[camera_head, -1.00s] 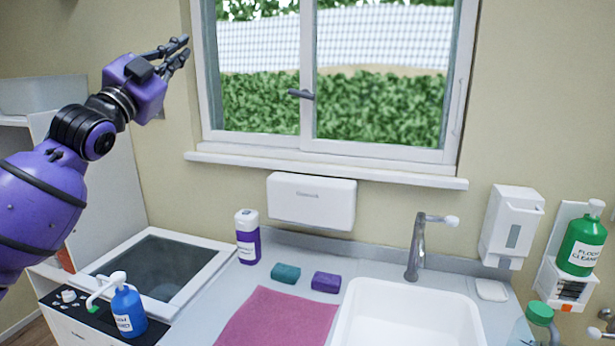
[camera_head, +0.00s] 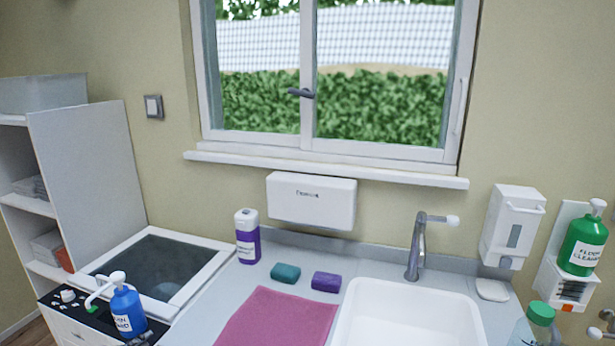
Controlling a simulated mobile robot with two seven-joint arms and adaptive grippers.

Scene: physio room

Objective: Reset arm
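My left arm is out of the head view, apart from a small dark shape at the bottom edge by the blue pump bottle (camera_head: 128,312). That shape may be the tip of my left gripper (camera_head: 140,339). It is too small to show whether the gripper is open or shut, or whether it touches the bottle. My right gripper is not in view. The blue bottle stands upright at the front left.
A purple-and-white bottle (camera_head: 247,237), a teal sponge (camera_head: 285,273) and a purple sponge (camera_head: 326,282) stand or lie behind a pink cloth (camera_head: 262,325). A sink (camera_head: 346,312) with a tap (camera_head: 414,250) is right of them. A shelf unit (camera_head: 88,165) stands left.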

